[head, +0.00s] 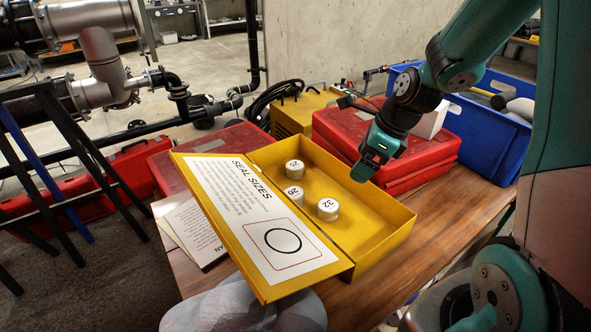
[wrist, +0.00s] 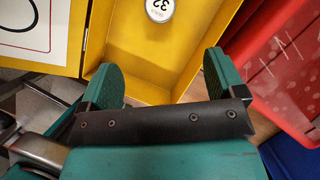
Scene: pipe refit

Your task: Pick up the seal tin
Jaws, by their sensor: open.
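The seal tin (head: 370,215) is a yellow box lying open on the wooden table. Its lid (head: 262,225) is folded back to the left, with a white "SEAL SIZES" label and a ring drawing. Several small white round pieces stand inside, one marked 32 (head: 328,209). My gripper (head: 372,168) is above the tin's far right side, open and empty. In the wrist view my gripper's green fingers (wrist: 160,65) are spread over the tin (wrist: 190,22), with the piece marked 32 (wrist: 160,9) beyond them. Whether the fingers touch the tin cannot be told.
Red cases (head: 425,158) stand just behind the tin. A blue crate (head: 490,120) stands at the back right, and a yellow case (head: 300,112) behind. A printed sheet (head: 193,232) lies left of the tin. The wooden table (head: 440,222) is bare right of the tin.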

